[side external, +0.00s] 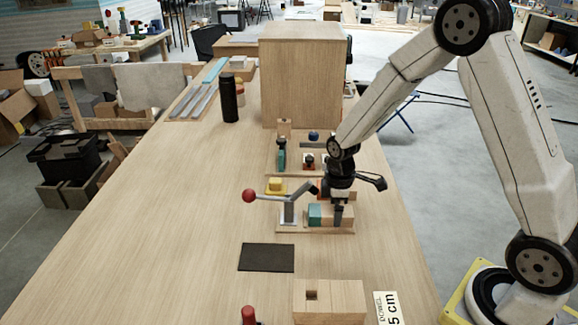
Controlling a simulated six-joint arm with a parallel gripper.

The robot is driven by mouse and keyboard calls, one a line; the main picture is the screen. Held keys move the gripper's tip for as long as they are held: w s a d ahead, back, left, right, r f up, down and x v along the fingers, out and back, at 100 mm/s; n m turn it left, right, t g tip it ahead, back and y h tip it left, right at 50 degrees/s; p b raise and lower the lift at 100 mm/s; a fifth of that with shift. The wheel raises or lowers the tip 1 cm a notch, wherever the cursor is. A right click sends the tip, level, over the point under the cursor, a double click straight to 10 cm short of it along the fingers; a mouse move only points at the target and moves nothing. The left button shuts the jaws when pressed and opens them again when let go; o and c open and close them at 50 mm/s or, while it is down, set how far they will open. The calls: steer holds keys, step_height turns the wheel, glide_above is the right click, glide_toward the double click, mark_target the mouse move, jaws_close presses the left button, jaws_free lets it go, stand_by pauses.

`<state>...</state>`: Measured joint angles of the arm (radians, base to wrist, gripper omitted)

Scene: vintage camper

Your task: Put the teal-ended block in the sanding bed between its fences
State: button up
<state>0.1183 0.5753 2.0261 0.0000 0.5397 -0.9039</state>
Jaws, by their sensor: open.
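The teal-ended block (315,214) is wooden with a teal left end. It lies on a light wooden base (312,231) in the middle of the bench. My gripper (338,212) points down at the block's middle, with its fingers open. Its fingertips overlap the block in this view, and I cannot tell whether they touch it. A grey upright with a lever ending in a red knob (248,196) stands at the base's left. I cannot clearly make out the sanding bed's fences, as my gripper and the lever hide part of that area.
A yellow block (276,185) sits just behind the lever. Another board behind holds small fixtures (281,154), before a large wooden box (313,80). A dark mat (266,257), a holed wooden block (335,300) and a 5 cm label (388,308) lie nearer. The bench's left is clear.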

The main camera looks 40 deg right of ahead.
step_height(320, 180, up, 11)
stand_by(0.6)
stand_by(0.5)
steer(key=s+a+f+m+t, duration=0.1)
steer(key=s+a+m, duration=0.1)
steer(key=s+m, duration=0.2)
steer(key=s+a+f+m+t, duration=0.1)
steer(key=s+a+f+m, duration=0.1)
steer(key=s+m, duration=0.3)
steer(key=shift+s+a+t, duration=0.3)
steer(key=shift+s+a, duration=0.05)
steer(key=shift+s, duration=0.85)
